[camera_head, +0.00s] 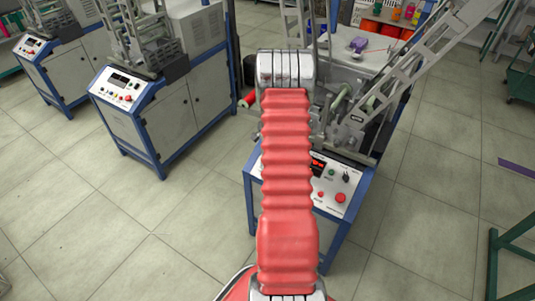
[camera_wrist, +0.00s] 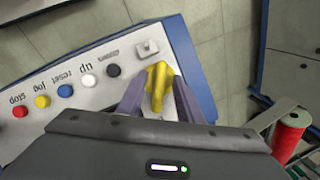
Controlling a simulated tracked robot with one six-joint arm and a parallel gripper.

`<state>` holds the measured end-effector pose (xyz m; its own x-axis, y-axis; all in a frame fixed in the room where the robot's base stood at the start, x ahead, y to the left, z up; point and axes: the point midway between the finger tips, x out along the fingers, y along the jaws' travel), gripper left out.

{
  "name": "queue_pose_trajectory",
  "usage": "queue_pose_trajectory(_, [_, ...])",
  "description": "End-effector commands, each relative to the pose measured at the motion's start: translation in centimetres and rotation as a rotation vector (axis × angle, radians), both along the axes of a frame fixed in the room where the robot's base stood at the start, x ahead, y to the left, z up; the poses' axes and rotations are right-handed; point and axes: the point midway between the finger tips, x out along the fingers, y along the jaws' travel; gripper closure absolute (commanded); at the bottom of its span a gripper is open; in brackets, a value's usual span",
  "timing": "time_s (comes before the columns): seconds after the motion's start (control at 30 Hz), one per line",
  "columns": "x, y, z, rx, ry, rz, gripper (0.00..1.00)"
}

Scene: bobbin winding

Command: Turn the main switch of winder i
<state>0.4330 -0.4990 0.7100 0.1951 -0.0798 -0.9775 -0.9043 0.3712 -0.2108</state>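In the wrist view, a yellow switch handle (camera_wrist: 159,80) stands on a light control panel (camera_wrist: 60,123) near its right end. My gripper (camera_wrist: 160,82) has its two purple fingers on either side of the handle. The fingers look spread, with the handle between them; whether they touch it is hard to tell. In the head view my red arm reaches up the middle, and my gripper is hidden. A winder (camera_head: 338,196) stands partly behind my arm, with buttons and a red display on its panel. Which winder is winder i cannot be told.
In the wrist view, red (camera_wrist: 20,111), yellow (camera_wrist: 43,101), blue (camera_wrist: 65,90), white (camera_wrist: 88,81) and black (camera_wrist: 113,70) buttons line the panel. In the head view, another winder (camera_head: 165,110) stands left; open floor lies front left.

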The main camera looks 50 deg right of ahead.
Motion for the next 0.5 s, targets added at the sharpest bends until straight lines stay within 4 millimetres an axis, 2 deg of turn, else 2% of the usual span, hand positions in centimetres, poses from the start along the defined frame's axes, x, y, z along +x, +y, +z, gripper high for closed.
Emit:
queue_pose_trajectory(0.27, [0.01, -0.03, -0.05, 0.000, 0.000, 0.000, 0.68])
queue_pose_trajectory(0.5, [0.00, -0.03, -0.04, 0.000, 0.000, 0.000, 0.85])
